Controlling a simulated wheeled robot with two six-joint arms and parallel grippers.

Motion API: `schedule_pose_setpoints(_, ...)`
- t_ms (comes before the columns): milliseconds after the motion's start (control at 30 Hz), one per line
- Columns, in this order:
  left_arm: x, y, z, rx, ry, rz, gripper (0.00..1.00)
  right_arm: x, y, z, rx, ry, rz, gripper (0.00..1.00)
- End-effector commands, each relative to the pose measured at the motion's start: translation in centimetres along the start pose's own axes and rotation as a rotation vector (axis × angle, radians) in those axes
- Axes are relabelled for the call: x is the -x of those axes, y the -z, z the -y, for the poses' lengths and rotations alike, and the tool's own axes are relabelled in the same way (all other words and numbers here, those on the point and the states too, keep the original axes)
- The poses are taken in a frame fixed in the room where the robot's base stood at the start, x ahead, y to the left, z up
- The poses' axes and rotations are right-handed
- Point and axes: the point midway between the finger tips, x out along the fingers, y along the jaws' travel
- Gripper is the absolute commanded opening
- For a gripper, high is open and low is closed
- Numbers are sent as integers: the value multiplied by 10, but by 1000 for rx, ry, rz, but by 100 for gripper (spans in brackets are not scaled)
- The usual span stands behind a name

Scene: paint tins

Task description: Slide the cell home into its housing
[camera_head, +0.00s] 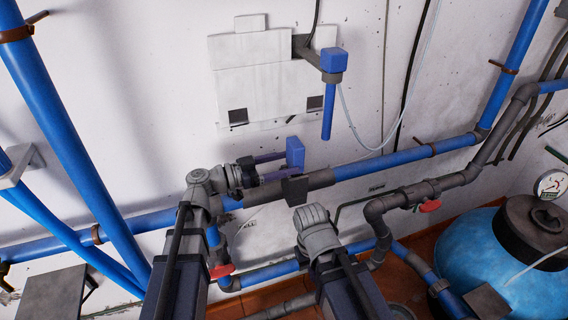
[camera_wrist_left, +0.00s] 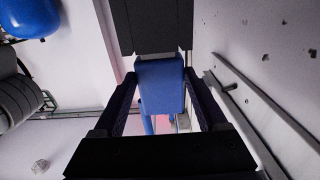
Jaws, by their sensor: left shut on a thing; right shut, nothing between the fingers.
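My left gripper (camera_head: 285,166) is shut on a block with a blue part (camera_head: 295,152) and a dark part (camera_head: 294,188), which looks like the cell. In the left wrist view the blue part (camera_wrist_left: 162,85) sits between the two dark fingers, with the dark part (camera_wrist_left: 150,25) beyond it. I cannot tell for sure which thing is the housing. A blue head with a grey collar (camera_head: 333,62) and a hanging blue rod (camera_head: 327,115) is on a dark bracket, above and right of the held block, apart from it. My right arm ends in a grey joint; its fingers are hidden.
A white panel (camera_head: 255,85) is on the wall behind. Blue pipes (camera_head: 400,157) run along the wall behind and below the held block. A red valve handle (camera_head: 430,206) and a blue tank (camera_head: 470,250) are at the right.

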Motion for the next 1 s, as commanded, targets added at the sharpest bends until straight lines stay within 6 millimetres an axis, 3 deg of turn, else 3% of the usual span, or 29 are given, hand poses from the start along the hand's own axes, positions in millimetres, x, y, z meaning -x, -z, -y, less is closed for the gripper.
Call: schedule_pose_setpoints(1000, 0, -8, 0, 0, 0, -1, 28, -8, 0, 1, 0, 0, 0, 0)
